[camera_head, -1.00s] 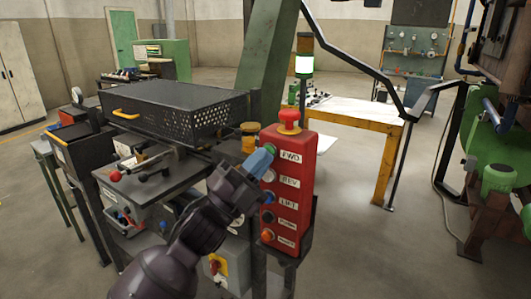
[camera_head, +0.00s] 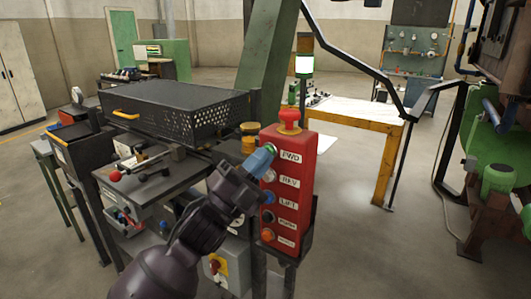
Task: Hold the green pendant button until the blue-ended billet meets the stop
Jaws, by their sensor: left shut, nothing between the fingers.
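The red pendant (camera_head: 300,215) stands upright in the middle of the head view, with a column of buttons and white labels. The green button (camera_head: 271,149) is at its top, beside the FWD label. My left gripper (camera_head: 263,160) is shut and empty. Its blue fingertips are at the green button and partly cover it. They seem to touch it, but I cannot tell how far it is pressed. The blue-ended billet and the stop cannot be made out. My right gripper is not in view.
A red mushroom button (camera_head: 289,117) tops the pendant. A black perforated housing (camera_head: 175,108) is on the machine at left. A stack light (camera_head: 304,64) with a lit pale section stands behind. A yellow-framed table (camera_head: 355,112) is farther back. Open floor lies to the right.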

